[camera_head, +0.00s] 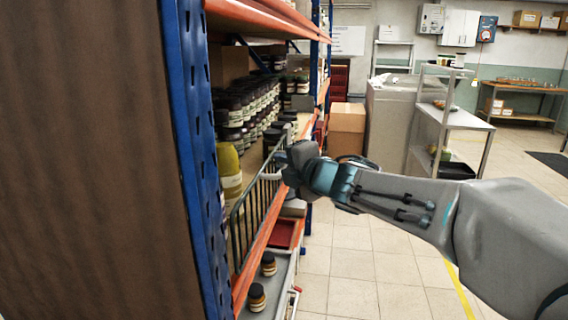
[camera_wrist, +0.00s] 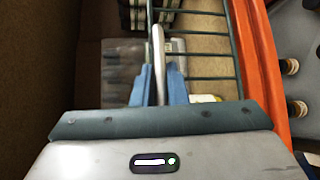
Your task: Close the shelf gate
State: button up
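The shelf gate is a dark green wire frame with thin bars (camera_head: 257,205), standing along the front of a shelf level in the head view. In the wrist view its bars (camera_wrist: 205,55) run across the upper middle. A pale handle bar (camera_wrist: 157,55) lies between the two blue fingers of my gripper (camera_wrist: 161,85), which sit close against it on both sides. In the head view my gripper (camera_head: 281,164) is at the gate's upper far end, and its fingertips are partly hidden. The gate's latch or far fastening cannot be made out.
Dark-lidded jars (camera_head: 240,108) and a tall yellow-green jar (camera_head: 229,172) stand on the shelf behind the gate. A blue upright (camera_head: 190,130) and an orange beam (camera_head: 268,232) border it. Small jars (camera_head: 257,297) sit below. The tiled floor (camera_head: 350,262) to the right is clear.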

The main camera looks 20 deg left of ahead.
jog(key=o, duration=0.3)
jog(key=shift+a, duration=0.15)
jog(key=shift+s, duration=0.1)
jog(key=p+v, duration=0.1)
jog(key=v, duration=1.3)
jog(key=shift+p, duration=0.3)
jog(key=shift+a, duration=0.1)
